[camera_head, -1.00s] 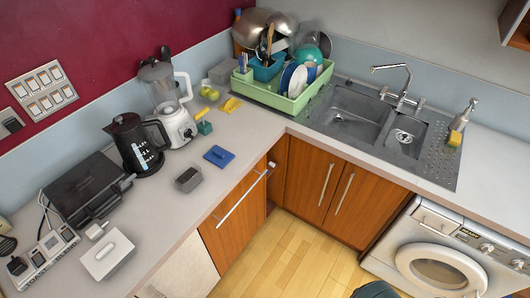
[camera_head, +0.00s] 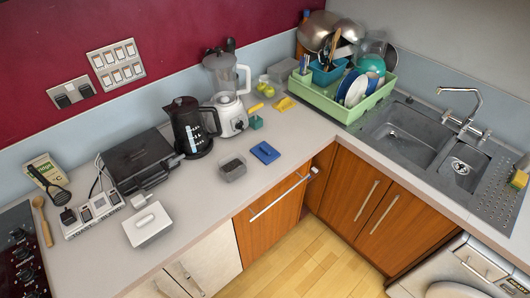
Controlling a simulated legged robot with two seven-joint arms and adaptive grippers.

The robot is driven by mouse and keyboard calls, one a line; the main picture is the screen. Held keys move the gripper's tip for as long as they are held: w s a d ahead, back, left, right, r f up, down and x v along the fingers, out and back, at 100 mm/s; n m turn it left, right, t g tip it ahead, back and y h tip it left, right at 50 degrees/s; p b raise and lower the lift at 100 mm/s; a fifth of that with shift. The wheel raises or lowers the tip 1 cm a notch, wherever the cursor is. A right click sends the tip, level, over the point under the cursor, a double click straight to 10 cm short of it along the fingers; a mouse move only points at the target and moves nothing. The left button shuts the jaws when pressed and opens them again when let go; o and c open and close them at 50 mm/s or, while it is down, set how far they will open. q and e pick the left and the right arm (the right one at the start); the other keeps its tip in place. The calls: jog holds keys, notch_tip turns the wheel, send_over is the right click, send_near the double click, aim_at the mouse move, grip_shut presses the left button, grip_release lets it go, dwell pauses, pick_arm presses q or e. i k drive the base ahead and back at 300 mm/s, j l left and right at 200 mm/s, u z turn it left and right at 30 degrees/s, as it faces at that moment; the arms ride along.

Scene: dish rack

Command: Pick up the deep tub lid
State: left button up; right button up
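A flat blue lid (camera_head: 265,153) with a raised part on top lies on the grey counter, apart from other things. It looks like the deep tub lid, though I cannot be sure from its look alone. A small grey open tub (camera_head: 232,167) stands just to its left and has dark contents or a dark inside. Neither of my grippers shows in this view.
A black kettle (camera_head: 191,127), a blender (camera_head: 227,95) and a black grill (camera_head: 139,160) stand behind and left. A white box (camera_head: 147,223) sits near the front edge. The green dish rack (camera_head: 345,111) is right, beside the sink (camera_head: 407,133). Counter before the blue lid is clear.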

aim_at(264, 152)
jog(key=u, duration=0.65)
jog(key=l+u, duration=0.55)
jog(key=u, duration=0.25)
jog(key=l+u, duration=0.55)
jog(key=u, duration=0.25)
jog(key=k, duration=0.1)
